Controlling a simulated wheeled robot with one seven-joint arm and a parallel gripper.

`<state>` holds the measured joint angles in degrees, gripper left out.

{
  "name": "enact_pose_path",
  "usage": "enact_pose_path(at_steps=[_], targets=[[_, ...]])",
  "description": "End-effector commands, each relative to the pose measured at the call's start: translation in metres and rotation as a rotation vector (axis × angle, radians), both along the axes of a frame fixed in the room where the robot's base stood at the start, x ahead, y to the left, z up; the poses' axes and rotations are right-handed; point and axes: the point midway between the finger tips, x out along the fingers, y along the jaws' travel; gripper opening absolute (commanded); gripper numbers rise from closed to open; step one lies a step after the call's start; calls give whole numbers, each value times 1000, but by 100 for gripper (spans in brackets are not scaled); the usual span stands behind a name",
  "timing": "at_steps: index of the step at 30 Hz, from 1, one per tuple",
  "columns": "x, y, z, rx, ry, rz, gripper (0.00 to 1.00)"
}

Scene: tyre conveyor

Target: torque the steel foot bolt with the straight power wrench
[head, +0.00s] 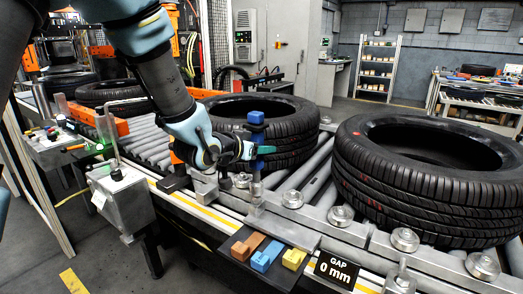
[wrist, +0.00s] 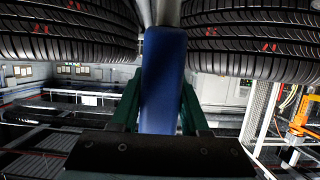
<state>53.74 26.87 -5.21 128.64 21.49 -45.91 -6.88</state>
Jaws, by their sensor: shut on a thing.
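My gripper (head: 262,150) is shut on a blue straight power wrench (head: 257,134), which stands upright with its blue top above the fingers. In the wrist view, the gripper (wrist: 160,100) has a green finger on each side of the wrench's blue body (wrist: 163,75), and a grey shaft runs on beyond it. In the head view, the wrench's lower end meets or stands just above a steel foot (head: 257,208) at the conveyor edge. The steel foot bolt cannot be made out under the wrench, and I cannot tell whether the wrench is seated on it.
Large tyres (head: 425,175) (head: 280,110) lie on the rollers on both sides of the wrench. A dark tray (head: 290,233) carries orange, blue and yellow blocks. A sign (head: 336,271) reads "GAP 0 mm". A grey control box (head: 122,200) stands at the left.

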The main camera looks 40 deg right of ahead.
Motion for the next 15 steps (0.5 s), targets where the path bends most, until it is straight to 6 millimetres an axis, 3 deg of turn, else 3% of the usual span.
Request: enact_pose_path(at_steps=[15], targets=[[0,-1,31,-6,-2,0,0]])
